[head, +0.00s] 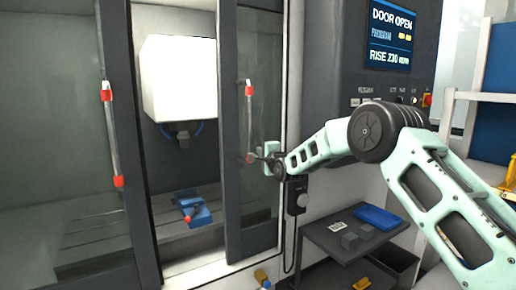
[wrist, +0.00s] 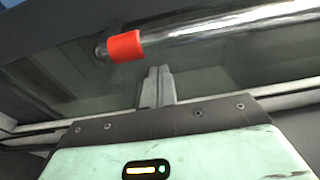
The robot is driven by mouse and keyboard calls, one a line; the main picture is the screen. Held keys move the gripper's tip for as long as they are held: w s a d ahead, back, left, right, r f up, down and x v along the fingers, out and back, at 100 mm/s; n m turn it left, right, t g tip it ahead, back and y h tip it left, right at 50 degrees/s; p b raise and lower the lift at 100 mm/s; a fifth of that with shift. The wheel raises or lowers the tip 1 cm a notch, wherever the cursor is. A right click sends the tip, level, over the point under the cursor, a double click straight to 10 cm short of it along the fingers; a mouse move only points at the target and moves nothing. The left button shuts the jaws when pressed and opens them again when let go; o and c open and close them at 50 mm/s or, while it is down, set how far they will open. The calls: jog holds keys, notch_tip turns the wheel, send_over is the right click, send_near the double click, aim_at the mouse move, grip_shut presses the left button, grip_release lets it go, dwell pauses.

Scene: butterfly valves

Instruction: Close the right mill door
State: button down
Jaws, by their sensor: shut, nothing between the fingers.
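The right mill door (head: 232,60) has a dark frame and a glass pane. It stands apart from the left door (head: 118,60), with an open gap between them. Its vertical metal handle (head: 249,122) has red ends. My gripper (head: 258,157) is at the lower end of this handle, in front of the pane. In the wrist view, the handle's bar (wrist: 215,33) and one red end (wrist: 125,46) lie just beyond my shut fingertips (wrist: 158,72). The fingers are beside the handle, not around it. I cannot tell whether they touch the door.
Through the gap show a white spindle housing (head: 179,78) and a blue vise (head: 193,211). The control screen (head: 391,37) reads "DOOR OPEN". A dark side table (head: 335,246) with a blue tray (head: 378,217) stands below my arm. A shelf rack (head: 470,96) is at right.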

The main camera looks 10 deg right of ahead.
jog(key=shift+s+a+p, duration=0.45)
jog(key=shift+s+a, duration=0.05)
jog(key=shift+a, duration=0.25)
jog(key=shift+f, duration=0.1)
jog(key=s+a+b, duration=0.3)
jog(key=s+a, duration=0.1)
jog(key=a, duration=1)
jog(key=s+a+b, duration=0.4)
jog(key=s+a, duration=0.1)
jog(key=a, duration=0.9)
jog(key=shift+s+a, duration=0.1)
jog(key=shift+a, duration=0.05)
